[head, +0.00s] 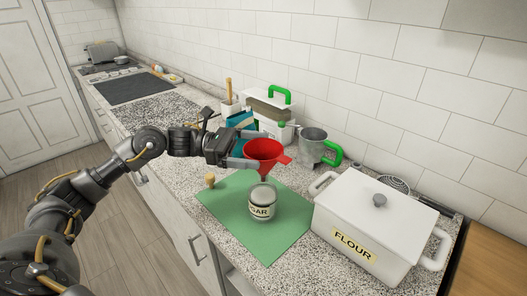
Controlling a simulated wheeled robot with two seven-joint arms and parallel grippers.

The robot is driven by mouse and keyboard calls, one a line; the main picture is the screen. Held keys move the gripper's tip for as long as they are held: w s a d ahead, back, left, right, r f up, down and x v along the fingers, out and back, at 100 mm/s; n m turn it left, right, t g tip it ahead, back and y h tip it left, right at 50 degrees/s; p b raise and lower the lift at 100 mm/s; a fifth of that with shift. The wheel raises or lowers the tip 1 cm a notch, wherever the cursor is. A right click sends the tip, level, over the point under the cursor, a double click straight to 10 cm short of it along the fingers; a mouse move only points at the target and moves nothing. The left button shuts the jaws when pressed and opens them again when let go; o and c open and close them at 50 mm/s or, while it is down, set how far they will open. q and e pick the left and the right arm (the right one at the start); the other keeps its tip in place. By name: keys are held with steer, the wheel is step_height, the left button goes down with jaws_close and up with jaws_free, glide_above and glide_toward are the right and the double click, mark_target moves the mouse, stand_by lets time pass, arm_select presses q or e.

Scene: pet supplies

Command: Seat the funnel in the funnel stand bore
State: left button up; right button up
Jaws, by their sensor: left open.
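The red funnel (265,150) is upright, wide mouth up, with a tab on its right side. My left gripper (248,150) is at the funnel's left side with its jaws open. One finger reaches along the funnel's near left side; contact is unclear. Below the funnel, a round tin (263,207) with a partly visible label ending in "GAR" stands on the green mat (286,238). The funnel's spout is mostly hidden, and I cannot tell what supports it. I cannot make out a separate funnel stand or its bore. My right gripper is not in view.
A white FLOUR container (370,220) stands at right. A metal jug (313,146) with a green handle and a white container (268,112) stand behind the funnel. A small wooden piece (210,181) is by the mat's left edge. The mat's front part is clear.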

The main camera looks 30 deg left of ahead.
arm_select(q)
steer(key=shift+x, duration=1.15)
steer(key=c, duration=0.9)
steer(key=shift+c, duration=0.2)
steer(key=shift+r, duration=0.15)
